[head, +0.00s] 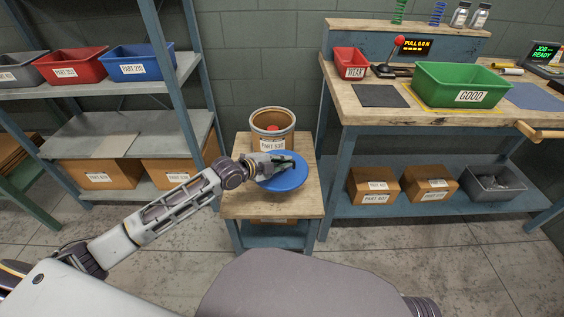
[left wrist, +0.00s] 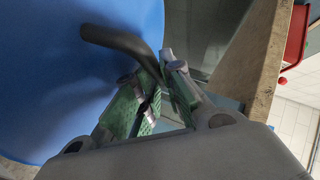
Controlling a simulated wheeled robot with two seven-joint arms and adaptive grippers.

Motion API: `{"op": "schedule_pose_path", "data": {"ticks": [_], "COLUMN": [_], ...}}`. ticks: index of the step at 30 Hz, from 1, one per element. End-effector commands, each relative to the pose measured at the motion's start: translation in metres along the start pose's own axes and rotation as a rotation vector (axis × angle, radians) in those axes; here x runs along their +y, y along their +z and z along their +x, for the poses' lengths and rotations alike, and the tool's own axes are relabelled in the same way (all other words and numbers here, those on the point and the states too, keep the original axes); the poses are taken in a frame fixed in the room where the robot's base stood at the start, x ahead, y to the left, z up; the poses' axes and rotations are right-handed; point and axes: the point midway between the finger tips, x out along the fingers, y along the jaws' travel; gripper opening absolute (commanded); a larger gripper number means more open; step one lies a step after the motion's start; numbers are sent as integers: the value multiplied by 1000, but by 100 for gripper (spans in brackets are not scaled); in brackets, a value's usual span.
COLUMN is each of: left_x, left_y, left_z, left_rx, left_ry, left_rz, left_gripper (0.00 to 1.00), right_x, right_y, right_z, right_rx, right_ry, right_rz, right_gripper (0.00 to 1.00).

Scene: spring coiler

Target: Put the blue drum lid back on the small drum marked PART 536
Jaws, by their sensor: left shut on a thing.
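The small drum (head: 272,130) stands upright and open at the back of a small wood-topped stand (head: 245,205); its label is small but appears to read PART 536. A red thing shows inside it. The round blue drum lid (head: 290,181) is in front of the drum, over the front part of the stand. I cannot tell whether the lid touches the top. My left gripper (head: 283,166) is over the lid, shut on its dark curved handle (left wrist: 115,38). The left wrist view shows the green-padded fingers (left wrist: 160,80) at the handle's end and the lid (left wrist: 50,80) filling the left side. My right gripper is out of view.
A workbench (head: 345,110) stands to the right with a green GOOD bin (head: 455,85), a red WEAK bin (head: 350,62) and a red-knobbed lever (head: 399,42). A shelf rack (head: 175,125) with bins and cartons stands to the left. Floor in front of the bench is clear.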

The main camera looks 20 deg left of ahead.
Motion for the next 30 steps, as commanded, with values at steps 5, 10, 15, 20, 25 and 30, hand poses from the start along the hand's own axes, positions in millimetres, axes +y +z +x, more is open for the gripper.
{"op": "schedule_pose_path", "data": {"ticks": [5,10,15,20,25,30], "left_x": [-1,-1,-2,-3,-5,-6], "left_y": [-5,-12,-21,-26,-29,-28], "left_z": [1,4,7,8,8,7], "left_rx": [-1,-10,-27,-51,-81,-117], "left_ry": [-5,-13,-28,-43,-63,-85], "left_rz": [-3,-6,-14,-25,-40,-58], "left_gripper": [0,0,0,0,0,0], "right_x": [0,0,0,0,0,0], "right_y": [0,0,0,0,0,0], "right_z": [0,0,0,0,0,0], "right_rx": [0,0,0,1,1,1], "right_ry": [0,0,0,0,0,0], "right_rz": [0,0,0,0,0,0], "right_gripper": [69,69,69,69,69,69]}}
